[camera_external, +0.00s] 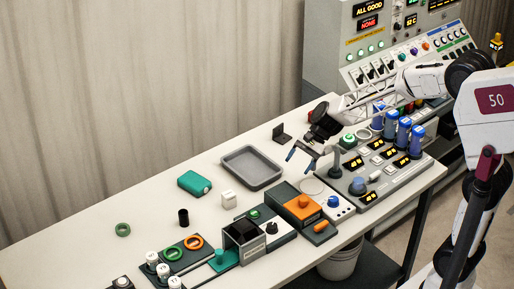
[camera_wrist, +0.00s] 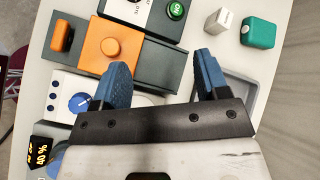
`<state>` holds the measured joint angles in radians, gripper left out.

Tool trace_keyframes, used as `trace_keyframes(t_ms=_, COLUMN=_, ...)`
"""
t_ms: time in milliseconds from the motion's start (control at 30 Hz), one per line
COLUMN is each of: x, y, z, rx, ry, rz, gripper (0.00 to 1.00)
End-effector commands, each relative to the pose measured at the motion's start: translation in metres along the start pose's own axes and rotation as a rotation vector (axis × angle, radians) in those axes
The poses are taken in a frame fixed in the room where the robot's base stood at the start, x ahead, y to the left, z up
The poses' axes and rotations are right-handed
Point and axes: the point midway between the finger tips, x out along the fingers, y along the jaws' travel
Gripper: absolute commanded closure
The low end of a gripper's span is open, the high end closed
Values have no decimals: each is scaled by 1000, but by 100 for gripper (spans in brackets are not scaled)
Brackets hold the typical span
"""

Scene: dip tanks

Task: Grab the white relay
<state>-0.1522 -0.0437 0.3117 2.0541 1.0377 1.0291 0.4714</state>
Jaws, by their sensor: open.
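The white relay (camera_external: 228,199) is a small pale block standing on the bench, left of the grey tray. It also shows in the wrist view (camera_wrist: 223,20) near the top right, beside the teal block. My gripper (camera_external: 311,155) is open and empty above the bench, to the right of the tray and apart from the relay. In the wrist view its two blue fingers (camera_wrist: 160,78) are spread, with the dark green device and the tray's edge below them. The relay is not hidden in either view.
The grey tray (camera_external: 252,182) lies between my gripper and the relay. A teal block (camera_external: 195,183) sits just left of the relay. Devices with an orange block (camera_external: 302,206) and a green-lit switch box (camera_external: 263,222) line the front edge.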

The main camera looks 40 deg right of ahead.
Motion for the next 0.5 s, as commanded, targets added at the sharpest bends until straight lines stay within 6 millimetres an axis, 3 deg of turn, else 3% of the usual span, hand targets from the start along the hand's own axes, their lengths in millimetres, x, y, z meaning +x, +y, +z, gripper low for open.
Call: trace_keyframes(t_ms=500, x=108, y=-85, z=-61, rx=400, ry=-209, rz=-132, gripper=32)
